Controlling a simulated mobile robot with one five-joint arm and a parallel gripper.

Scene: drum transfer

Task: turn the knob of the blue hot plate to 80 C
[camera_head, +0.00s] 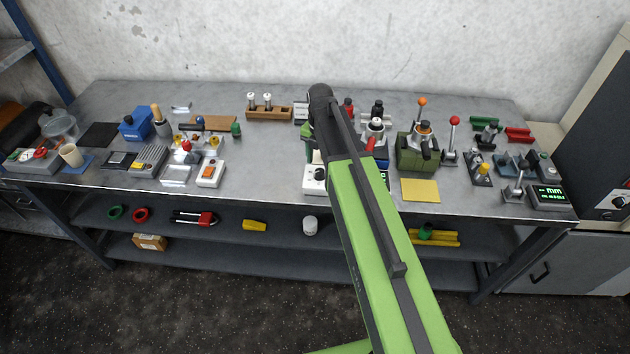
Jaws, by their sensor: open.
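I cannot make out the blue hot plate for sure. A white-fronted unit with a round dark knob (317,175) stands at the front edge of the bench, partly behind my green arm. A small blue patch (384,178) shows just right of the arm; I cannot tell if it belongs to the same unit. The knob's setting is too small to read. My arm reaches up across the middle of the view and ends in a dark joint over the bench. My gripper's fingers do not show.
The grey bench (260,185) is crowded. A green machine with an orange knob (418,155) and a yellow sheet (420,189) lie right of my arm. A red-knobbed lever (453,135) stands beyond. A white switch box (210,173) is at left. A shelf runs below.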

